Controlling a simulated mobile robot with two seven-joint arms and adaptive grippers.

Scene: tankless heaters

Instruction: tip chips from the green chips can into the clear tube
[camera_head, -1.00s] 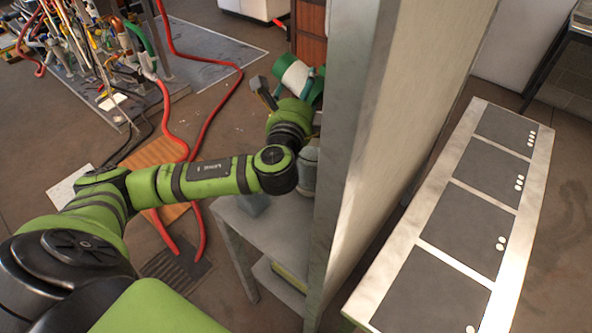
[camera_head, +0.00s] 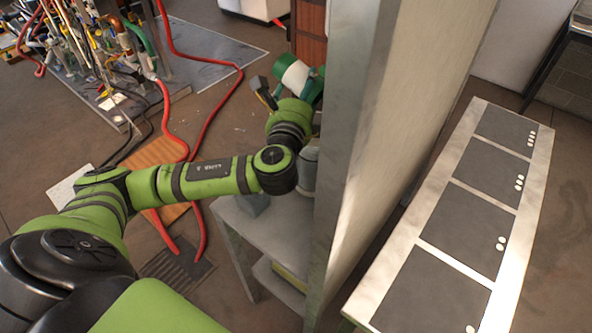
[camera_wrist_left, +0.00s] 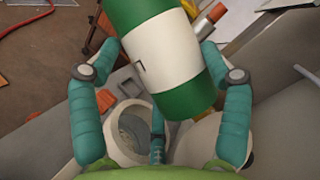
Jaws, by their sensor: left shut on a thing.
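The green chips can (camera_head: 297,75) has a green body with a wide white band. My left gripper (camera_head: 297,97) is shut on it and holds it tilted above the grey table. In the left wrist view the can (camera_wrist_left: 158,48) lies slanted between the teal fingers of the gripper (camera_wrist_left: 158,78). Below it is a pale round vessel (camera_wrist_left: 117,148) with an open top, partly hidden by a finger; I cannot tell whether this is the clear tube. A small orange-yellow bit shows at the can's lower end. My right gripper is not in view.
A tall pale partition (camera_head: 385,150) stands close to the right of my left arm. The grey table (camera_head: 285,232) is beside it, partly hidden. A long panelled bench (camera_head: 428,240) stands to the right. Red hoses (camera_head: 214,110) lie on the floor at left.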

